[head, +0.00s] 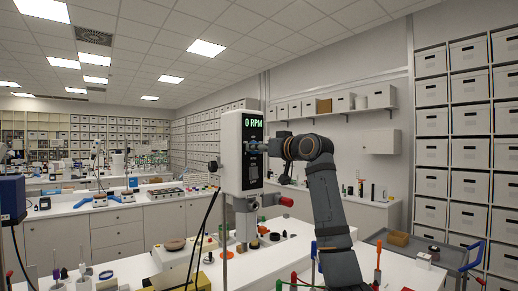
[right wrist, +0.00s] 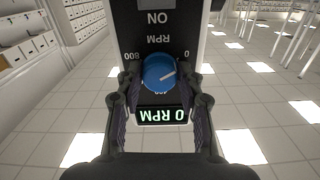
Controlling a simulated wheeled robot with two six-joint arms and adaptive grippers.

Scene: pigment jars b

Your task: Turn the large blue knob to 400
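The large blue knob (right wrist: 159,73) is on the dark front panel of the tall white stirrer unit (head: 232,165). In the right wrist view, which is upside down, its white pointer line points toward the 0 side; 800 is opposite and 400 is partly hidden by the knob. The display (head: 254,122) reads 0 RPM, and it also shows in the right wrist view (right wrist: 161,115). My right gripper (right wrist: 160,76) is open, its fingers on either side of the knob with a narrow gap visible. In the head view, my right gripper (head: 262,147) largely hides the knob. My left gripper is out of view.
A white bench with small jars and tools stands below the unit. A black cable (head: 205,230) hangs left of it. A grey cart (head: 425,250) stands at the right. Shelves of white boxes line the walls.

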